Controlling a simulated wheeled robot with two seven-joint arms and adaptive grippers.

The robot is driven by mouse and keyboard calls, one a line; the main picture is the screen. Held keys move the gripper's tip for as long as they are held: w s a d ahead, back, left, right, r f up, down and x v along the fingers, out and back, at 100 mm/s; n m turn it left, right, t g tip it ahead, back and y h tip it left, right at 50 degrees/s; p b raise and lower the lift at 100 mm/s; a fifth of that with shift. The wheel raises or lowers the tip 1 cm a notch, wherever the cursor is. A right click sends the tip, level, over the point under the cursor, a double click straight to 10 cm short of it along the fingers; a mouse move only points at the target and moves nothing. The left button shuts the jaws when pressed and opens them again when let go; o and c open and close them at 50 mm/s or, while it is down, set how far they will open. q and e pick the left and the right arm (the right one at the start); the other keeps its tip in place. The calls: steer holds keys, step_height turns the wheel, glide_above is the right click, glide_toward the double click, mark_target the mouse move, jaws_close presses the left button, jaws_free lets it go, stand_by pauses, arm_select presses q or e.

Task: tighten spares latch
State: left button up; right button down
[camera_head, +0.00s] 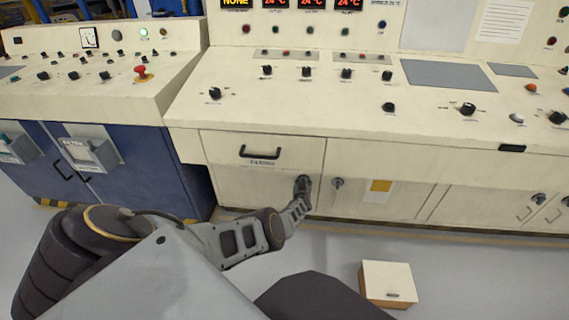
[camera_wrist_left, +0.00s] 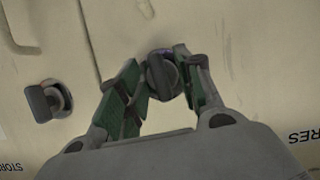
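The spares latch (camera_wrist_left: 161,76) is a dark round turn-knob on a cream cabinet door. In the head view my left gripper (camera_head: 302,187) reaches the door's upper right corner and mostly hides this latch. A similar latch (camera_head: 337,183) is on the neighbouring door; in the wrist view that latch (camera_wrist_left: 49,101) stands free, with a "STORES" label below it. My right gripper is not seen.
A drawer with a black handle (camera_head: 260,153) is just above my left gripper. The console top (camera_head: 300,105) overhangs the doors. A blue cabinet (camera_head: 150,160) stands at the left. A small cream box (camera_head: 388,282) is on the floor at the right, with open floor around it.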

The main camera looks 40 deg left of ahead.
arm_select(q)
steer(key=shift+a+n+t+h, duration=0.1)
steer(key=shift+n+t+h, duration=0.5)
steer(key=shift+n, duration=0.6)
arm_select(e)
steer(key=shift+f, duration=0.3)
